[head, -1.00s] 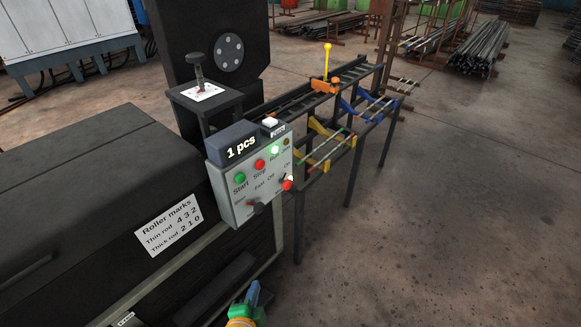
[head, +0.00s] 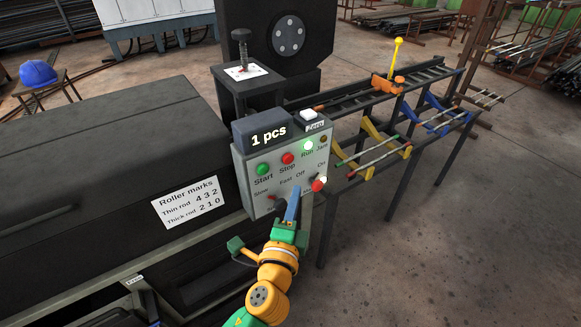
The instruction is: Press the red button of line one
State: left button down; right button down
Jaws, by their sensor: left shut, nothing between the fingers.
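The control panel (head: 246,190) is a grey box on the side of the dark machine. Its red Stop button (head: 288,158) is on the upper row, right of the green Start button (head: 263,169). My left gripper (head: 292,194) has blue fingers, shut and empty, and points up at the panel's lower part. In the picture its tip is below the Stop button, close to the Slow/Fast knob (head: 281,206) and partly over it. I cannot tell whether it touches the panel. The Stop button is not covered. My right gripper is not in view.
A red-tipped Off/On switch (head: 318,184) sits right of my fingers. A rod rack (head: 407,117) stands to the right; open floor lies beyond.

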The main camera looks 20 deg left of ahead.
aim_at(293, 158)
pick_arm(q)
jog(key=shift+w+a+p, duration=0.1)
jog(key=shift+w+a, duration=0.55)
jog(key=shift+w, duration=0.65)
jog(key=shift+w+a+p, duration=0.1)
jog(key=shift+w+a, duration=0.5)
jog(key=shift+w, duration=0.75)
jog(key=shift+w+a+p, duration=0.1)
jog(key=shift+w+a, duration=0.55)
jog(key=shift+w, duration=0.65)
